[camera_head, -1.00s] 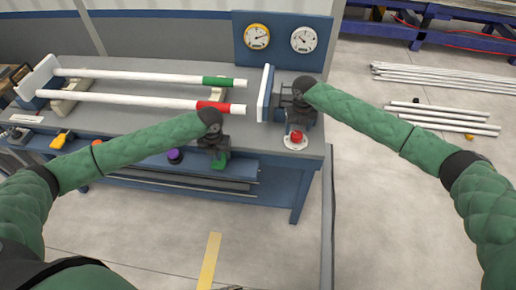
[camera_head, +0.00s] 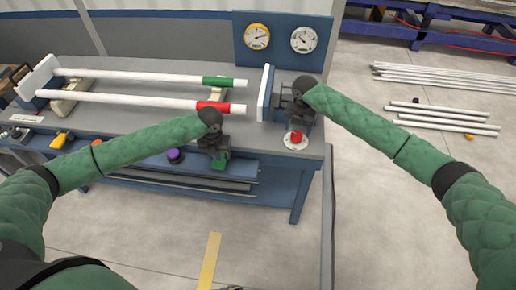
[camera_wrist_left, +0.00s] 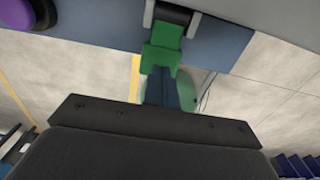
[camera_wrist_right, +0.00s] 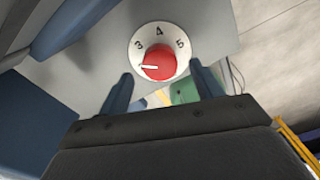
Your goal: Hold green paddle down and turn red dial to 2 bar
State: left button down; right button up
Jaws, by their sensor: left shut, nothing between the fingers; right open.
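The green paddle (camera_head: 219,166) is on the bench's front edge. It also shows in the left wrist view (camera_wrist_left: 163,53). My left gripper (camera_wrist_left: 162,72) is shut and empty, its fingertips at the paddle's lower part; I cannot tell whether they press on it. The red dial (camera_wrist_right: 160,63) sits on a white disc marked 3, 4, 5; its white pointer aims left, below the 3, where I can read no number. It also shows in the head view (camera_head: 296,137). My right gripper (camera_wrist_right: 162,88) is open, its fingers apart on either side below the dial, not closed on it.
Two gauges, one yellow-rimmed (camera_head: 257,36) and one white (camera_head: 304,39), are on the blue back panel. Two white pipes, one with a green band (camera_head: 218,82) and one with a red band (camera_head: 213,106), lie on the bench. A purple knob (camera_head: 175,156) is left of the paddle.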

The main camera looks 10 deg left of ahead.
aim_at(297, 134)
jog(key=shift+m, duration=1)
jog(key=shift+f, duration=0.15)
jog(key=shift+f, duration=1.85)
jog(key=c, duration=0.9)
